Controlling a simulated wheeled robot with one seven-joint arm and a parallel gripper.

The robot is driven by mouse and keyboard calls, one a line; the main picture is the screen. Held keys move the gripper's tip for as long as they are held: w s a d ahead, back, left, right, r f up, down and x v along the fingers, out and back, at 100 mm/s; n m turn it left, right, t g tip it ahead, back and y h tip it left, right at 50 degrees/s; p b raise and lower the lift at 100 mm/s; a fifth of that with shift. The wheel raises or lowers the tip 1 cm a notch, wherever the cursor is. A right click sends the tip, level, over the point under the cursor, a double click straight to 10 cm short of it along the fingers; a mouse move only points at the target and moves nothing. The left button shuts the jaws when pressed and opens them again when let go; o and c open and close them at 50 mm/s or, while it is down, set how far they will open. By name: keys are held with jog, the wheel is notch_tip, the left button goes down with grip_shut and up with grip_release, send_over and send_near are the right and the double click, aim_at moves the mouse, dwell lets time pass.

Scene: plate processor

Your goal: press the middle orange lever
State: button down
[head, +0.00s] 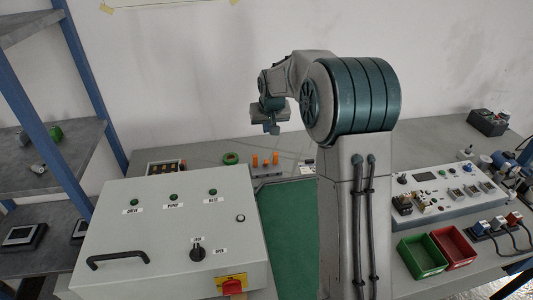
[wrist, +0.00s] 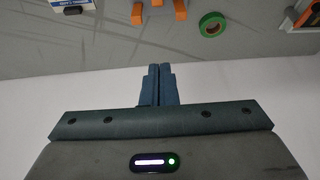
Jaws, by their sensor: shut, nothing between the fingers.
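Three orange levers stand in a row on a small light panel (head: 268,172) at the far side of the bench in the head view. The middle orange lever (head: 265,162) is between the other two; in the wrist view only a bit of it (wrist: 156,2) shows at the top edge, with its neighbours (wrist: 137,14) and (wrist: 181,10) cut off. My gripper (head: 274,130) hangs above and apart from the levers in the head view. In the wrist view its blue fingers (wrist: 159,68) are together and empty, pointing toward the levers' side.
A green tape roll (head: 231,158) lies left of the levers. A control cabinet (head: 170,235) with a black handle fills the front left. A green mat (head: 289,225) lies before the lever panel. Green and red bins (head: 422,256) and a switch panel (head: 440,190) are right.

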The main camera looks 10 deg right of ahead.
jog(key=p, duration=0.2)
send_over(266, 162)
jog(key=w, duration=0.4)
notch_tip(266, 162, down, 9)
jog(key=shift+s+d+f+p, duration=0.1)
jog(key=shift+s+f+p, duration=0.1)
jog(key=shift+s+f, duration=0.35)
jog(key=shift+s+d+f+p, duration=0.15)
jog(key=shift+s+f, duration=0.15)
jog(key=shift+s, duration=0.3)
jog(key=shift+s+f, duration=0.25)
jog(key=shift+f, duration=0.1)
jog(key=shift+s, duration=0.1)
jog(key=shift+d+f+b, duration=0.1)
jog(key=shift+f+b, duration=0.15)
jog(key=shift+b, duration=0.45)
jog(key=shift+s+a+r+t, duration=0.15)
jog(key=shift+s+a+t, duration=0.05)
jog(key=shift+a+t, duration=0.1)
jog(key=shift+d+b, duration=0.1)
jog(key=shift+b, duration=0.35)
